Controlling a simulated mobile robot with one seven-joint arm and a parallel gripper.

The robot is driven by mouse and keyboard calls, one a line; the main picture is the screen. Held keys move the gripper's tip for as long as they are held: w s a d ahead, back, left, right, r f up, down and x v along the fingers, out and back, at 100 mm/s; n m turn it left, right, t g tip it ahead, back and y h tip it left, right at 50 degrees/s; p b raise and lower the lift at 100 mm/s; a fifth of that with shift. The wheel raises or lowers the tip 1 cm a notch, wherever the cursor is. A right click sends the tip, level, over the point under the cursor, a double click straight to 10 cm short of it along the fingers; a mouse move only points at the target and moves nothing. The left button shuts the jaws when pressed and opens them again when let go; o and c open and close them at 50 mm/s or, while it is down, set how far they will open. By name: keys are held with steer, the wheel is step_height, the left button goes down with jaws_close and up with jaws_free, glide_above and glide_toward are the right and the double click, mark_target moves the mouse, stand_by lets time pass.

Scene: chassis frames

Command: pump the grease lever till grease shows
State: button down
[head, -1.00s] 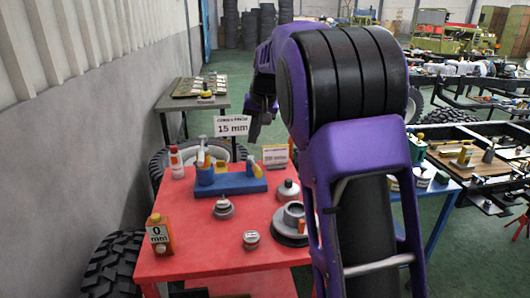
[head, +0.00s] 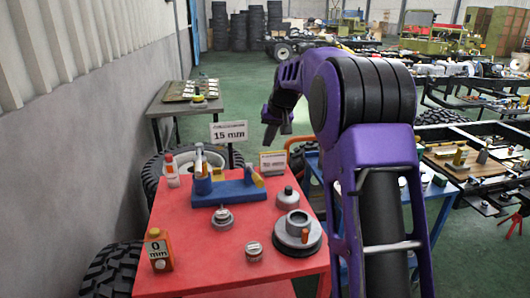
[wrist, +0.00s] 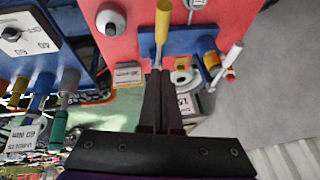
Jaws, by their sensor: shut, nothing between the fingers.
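The grease pump's blue base (head: 229,192) stands at the back of the red table, with a blue upright cylinder (head: 202,184) on its left end. In the wrist view the blue base (wrist: 180,45) carries a grey rod with a long yellow handle (wrist: 163,20), which looks like the lever. My gripper (head: 277,128) hangs beyond the table's back edge, above and to the right of the pump. In the wrist view its fingers (wrist: 159,76) are shut and empty. They overlap the rod's lower end in the picture; contact cannot be told. No grease is discernible.
Signs reading 15 mm (head: 229,132) and another (head: 273,162) stand behind the pump. A red-capped white bottle (head: 171,172) is on its left. Round grey parts (head: 297,233) and an orange 0 mm bottle (head: 158,250) share the red table (head: 205,262). A blue bench stands right.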

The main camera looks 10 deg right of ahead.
glide_above(258, 175)
steer(key=s+d, duration=0.1)
step_height(258, 175, down, 8)
steer(key=shift+s+a+f, duration=0.1)
steer(key=shift+s+f, duration=0.1)
steer(key=shift+f, duration=0.35)
steer(key=shift+s+a+f, duration=0.1)
steer(key=shift+s+f, duration=0.1)
steer(key=shift+f, duration=0.35)
steer(key=shift+s+a+f, duration=0.1)
steer(key=shift+s+f, duration=0.1)
steer(key=shift+f, duration=0.45)
steer(key=shift+f, duration=0.2)
